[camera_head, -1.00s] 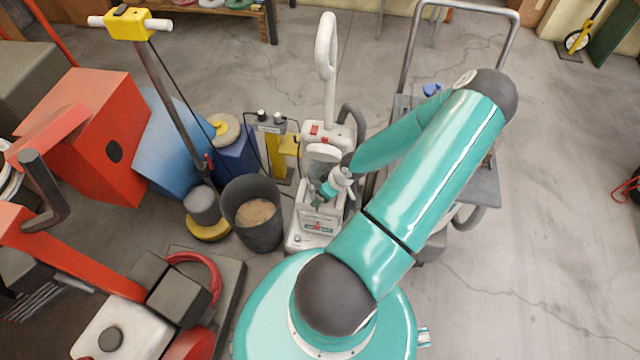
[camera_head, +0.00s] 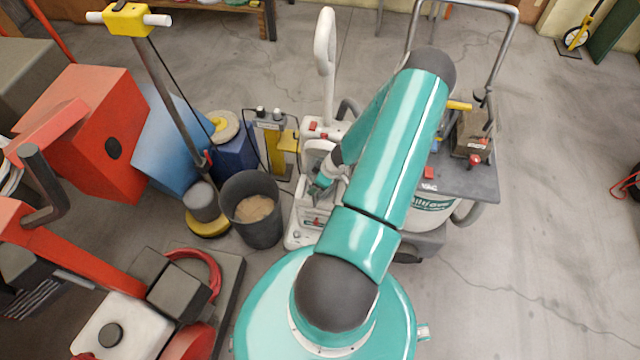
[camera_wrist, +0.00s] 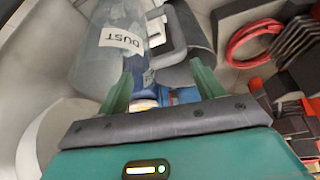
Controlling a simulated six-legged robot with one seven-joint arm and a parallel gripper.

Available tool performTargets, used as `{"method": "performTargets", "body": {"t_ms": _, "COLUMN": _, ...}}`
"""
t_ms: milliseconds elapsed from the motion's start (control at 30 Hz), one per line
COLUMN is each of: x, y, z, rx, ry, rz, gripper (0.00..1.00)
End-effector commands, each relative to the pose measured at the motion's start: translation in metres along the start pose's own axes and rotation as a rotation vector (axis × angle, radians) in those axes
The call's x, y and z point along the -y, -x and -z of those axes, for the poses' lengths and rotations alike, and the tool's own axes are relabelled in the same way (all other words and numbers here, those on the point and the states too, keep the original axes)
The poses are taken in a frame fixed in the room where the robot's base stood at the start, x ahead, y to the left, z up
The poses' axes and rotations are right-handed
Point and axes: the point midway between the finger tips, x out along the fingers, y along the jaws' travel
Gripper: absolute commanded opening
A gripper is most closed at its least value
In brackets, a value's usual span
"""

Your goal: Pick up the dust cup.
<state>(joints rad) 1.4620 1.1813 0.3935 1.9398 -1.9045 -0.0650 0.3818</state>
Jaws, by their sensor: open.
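The dust cup (camera_wrist: 113,40) is a clear greyish cylinder with a white DUST label, at the upper left of the wrist view. A grey looped handle (camera_wrist: 178,38) stands out on its right side. My gripper (camera_wrist: 160,78) is open, its two green fingers pointing toward the lower part of the cup and handle. Nothing is clearly between the fingers, and I cannot tell whether they touch the handle. In the head view my gripper (camera_head: 322,184) is at the front of the white upright vacuum (camera_head: 326,50). My arm hides part of that vacuum, and the cup is not clear there.
A dark bucket of sandy material (camera_head: 252,225) stands close left of the vacuum. A yellow and grey post (camera_head: 277,150) is behind it. A cart (camera_head: 470,185) with tools on top stands at the right. Red machinery (camera_head: 100,135) crowds the left. Open floor lies at the far right.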

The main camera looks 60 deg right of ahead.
Motion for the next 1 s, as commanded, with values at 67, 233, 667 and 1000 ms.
{"method": "performTargets", "body": {"t_ms": 67, "x": 0.001, "y": -0.012, "z": -0.003, "rx": 0.004, "ry": -0.001, "rz": 0.005, "gripper": 0.67}}
{"method": "performTargets", "body": {"t_ms": 233, "x": 0.002, "y": -0.025, "z": -0.003, "rx": 0.005, "ry": -0.003, "rz": 0.004, "gripper": 0.67}}
{"method": "performTargets", "body": {"t_ms": 667, "x": 0.003, "y": -0.027, "z": -0.003, "rx": 0.005, "ry": -0.004, "rz": 0.005, "gripper": 0.27}}
{"method": "performTargets", "body": {"t_ms": 1000, "x": 0.003, "y": -0.026, "z": -0.002, "rx": 0.004, "ry": -0.004, "rz": 0.005, "gripper": 0.03}}
